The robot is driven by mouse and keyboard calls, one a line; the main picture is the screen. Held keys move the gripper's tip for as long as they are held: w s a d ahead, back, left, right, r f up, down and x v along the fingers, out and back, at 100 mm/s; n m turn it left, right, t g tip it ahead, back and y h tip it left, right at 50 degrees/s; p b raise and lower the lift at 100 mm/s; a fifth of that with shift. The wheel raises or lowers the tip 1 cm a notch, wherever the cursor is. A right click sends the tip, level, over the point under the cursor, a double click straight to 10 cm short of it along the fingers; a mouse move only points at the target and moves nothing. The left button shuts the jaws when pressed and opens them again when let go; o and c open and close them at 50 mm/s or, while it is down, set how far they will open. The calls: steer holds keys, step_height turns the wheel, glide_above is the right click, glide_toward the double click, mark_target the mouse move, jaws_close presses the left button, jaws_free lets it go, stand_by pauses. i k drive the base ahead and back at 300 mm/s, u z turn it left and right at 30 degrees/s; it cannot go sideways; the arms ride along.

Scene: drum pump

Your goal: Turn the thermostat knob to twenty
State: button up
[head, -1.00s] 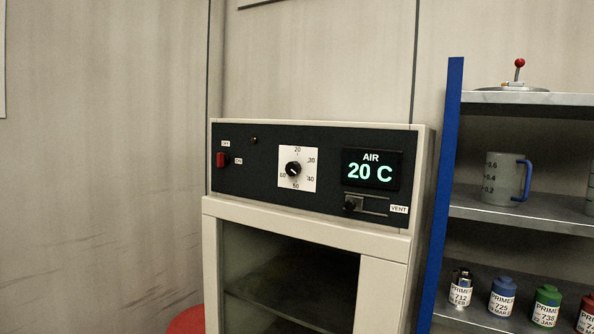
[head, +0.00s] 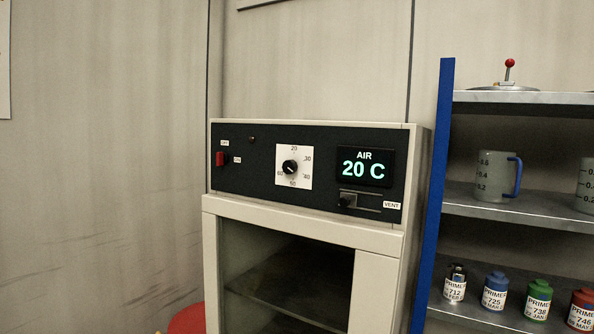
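The thermostat knob (head: 290,167) is a small round black knob on a square white dial plate (head: 305,184). The plate sits on the black front panel of a cream oven-like cabinet. Numbers run around the dial, with 20 at the top, 30 and 40 on the right and 50 at the bottom. A pale pointer line shows on the knob, but it is too small to read exactly. The display (head: 363,168) right of the dial reads AIR 20 C in green. My gripper is not in the picture, and nothing touches the knob.
A red switch (head: 220,159) sits left of the dial, and a vent slider (head: 347,200) lies below the display. The cabinet (head: 376,290) has a dark window. A blue-framed shelf (head: 432,200) on the right holds a jug (head: 494,176) and primer bottles (head: 495,292).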

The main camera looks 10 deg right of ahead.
mark_target(290, 166)
steer(key=k, duration=1.2)
steer(key=u, duration=0.6)
steer(key=i, duration=2.35)
steer(key=z, duration=0.75)
